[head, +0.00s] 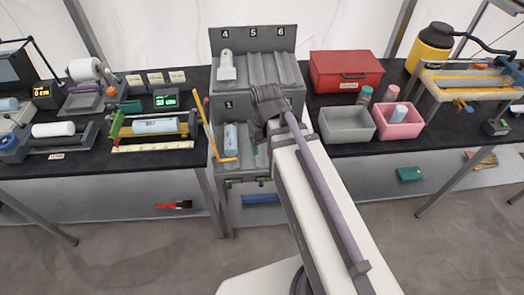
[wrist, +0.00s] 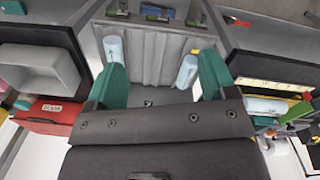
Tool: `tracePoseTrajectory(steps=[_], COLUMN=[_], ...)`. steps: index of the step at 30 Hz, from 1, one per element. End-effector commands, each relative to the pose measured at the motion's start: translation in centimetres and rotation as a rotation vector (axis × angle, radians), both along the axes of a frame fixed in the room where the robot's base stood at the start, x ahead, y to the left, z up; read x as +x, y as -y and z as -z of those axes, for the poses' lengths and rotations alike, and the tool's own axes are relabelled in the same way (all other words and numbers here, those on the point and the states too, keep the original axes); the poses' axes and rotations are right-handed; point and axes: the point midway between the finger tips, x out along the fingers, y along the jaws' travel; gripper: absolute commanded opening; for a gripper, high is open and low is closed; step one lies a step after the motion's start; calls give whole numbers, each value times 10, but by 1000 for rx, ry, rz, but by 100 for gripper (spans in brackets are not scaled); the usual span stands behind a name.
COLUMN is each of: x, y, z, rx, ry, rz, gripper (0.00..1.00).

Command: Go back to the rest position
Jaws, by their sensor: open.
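My gripper (wrist: 162,78) is open and empty in the wrist view, its two green fingers spread apart over the grey rack (wrist: 150,55). A pale bottle (head: 227,66) lies in the rack's upper tier under number 4. Another bottle (head: 231,137) lies in the lower tier at number 1. The wrist view shows a pale bottle (wrist: 186,70) near the right finger and one (wrist: 113,48) beyond the left finger, both apart from the fingers.
Right of the rack stand a red box (head: 345,69), a grey bin (head: 345,125) and a pink bin (head: 398,122). A yellow stick tool (head: 208,125) leans at the rack's left side. Equipment with a bottle (head: 155,126) stands on the left table. A red brush (head: 174,205) lies below.

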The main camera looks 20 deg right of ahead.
Motion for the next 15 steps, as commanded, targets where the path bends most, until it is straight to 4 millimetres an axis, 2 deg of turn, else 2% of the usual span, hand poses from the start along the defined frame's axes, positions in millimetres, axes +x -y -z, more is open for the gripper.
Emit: tracePoseTrajectory(steps=[1,3,11,13,15], x=[-22,-31,-29,-28,-28], y=[-17,-29,-31,-31,-31], z=[0,0,1,17,40], rx=[14,28,31,31,30], ry=[3,4,4,4,4], rz=[25,58,72,71,71], gripper=[78,78,78,78,78])
